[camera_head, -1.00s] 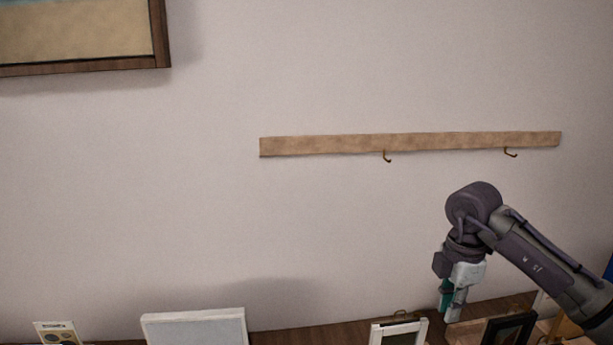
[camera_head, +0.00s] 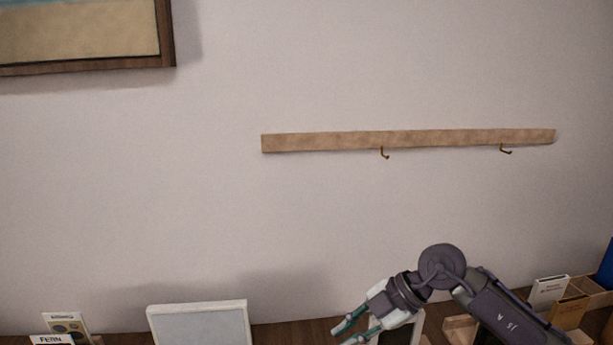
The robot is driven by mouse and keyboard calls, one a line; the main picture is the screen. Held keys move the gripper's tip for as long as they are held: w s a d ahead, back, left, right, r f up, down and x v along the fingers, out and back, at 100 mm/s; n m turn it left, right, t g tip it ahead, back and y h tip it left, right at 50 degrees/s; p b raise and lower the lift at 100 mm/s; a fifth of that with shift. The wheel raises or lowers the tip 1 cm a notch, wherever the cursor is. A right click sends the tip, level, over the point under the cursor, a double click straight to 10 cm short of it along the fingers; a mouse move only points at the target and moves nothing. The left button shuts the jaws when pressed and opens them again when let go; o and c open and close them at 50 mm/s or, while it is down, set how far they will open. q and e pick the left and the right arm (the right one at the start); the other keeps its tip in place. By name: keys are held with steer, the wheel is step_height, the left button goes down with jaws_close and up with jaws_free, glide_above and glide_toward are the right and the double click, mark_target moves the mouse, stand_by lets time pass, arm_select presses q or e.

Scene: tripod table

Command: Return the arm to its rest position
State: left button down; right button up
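My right arm comes in from the lower right in the head view. Its gripper (camera_head: 354,332) hangs low over the tabletop, pointing down and left. Its two teal-tipped fingers are spread apart with nothing seen between them. A small framed thing (camera_head: 402,335) stands right behind or beside the gripper and is partly hidden by it. My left arm and gripper are not in view.
A pale framed panel (camera_head: 199,324) stands on the dark wooden table (camera_head: 290,334). Small boxes or cards (camera_head: 66,325) stand at lower left. A wooden box (camera_head: 568,291) with cards is at right. A rail (camera_head: 410,141) with two hooks hangs on the wall.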

steer(key=s+a+r+m+t+y, duration=0.25)
steer(key=a+r+t+y, duration=0.35)
steer(key=a+r+y, duration=0.4)
steer(key=w+d+f+m+t+h, duration=0.2)
steer(key=d+f+m+t+h, duration=0.1)
steer(key=d+m+t+h, duration=0.5)
steer(key=w+d+f+m+t+h, duration=0.1)
steer(key=d+f+m+t+h, duration=0.1)
steer(key=d+m+t+h, duration=0.65)
steer(key=s+d+f+m+g+h, duration=0.1)
steer(key=s+d+f+m+g, duration=0.1)
steer(key=f+m+g, duration=0.3)
steer(key=s+d+f+g+h, duration=0.1)
steer(key=s+d+f+g, duration=0.15)
steer(key=f, duration=0.35)
steer(key=s+d+f+n+g, duration=0.1)
steer(key=s+f+g, duration=0.6)
steer(key=s, duration=0.5)
steer(key=s+d+f+g, duration=0.1)
steer(key=s+f+g, duration=0.4)
steer(key=s+f, duration=0.45)
step_height(320, 180, down, 24)
steer(key=s+g, duration=0.1)
steer(key=s, duration=0.1)
steer(key=s+d+f+g, duration=0.1)
steer(key=s+d+f, duration=0.2)
steer(key=s+f, duration=1.3)
steer(key=shift+s+f, duration=0.35)
steer(key=shift+s, duration=0.25)
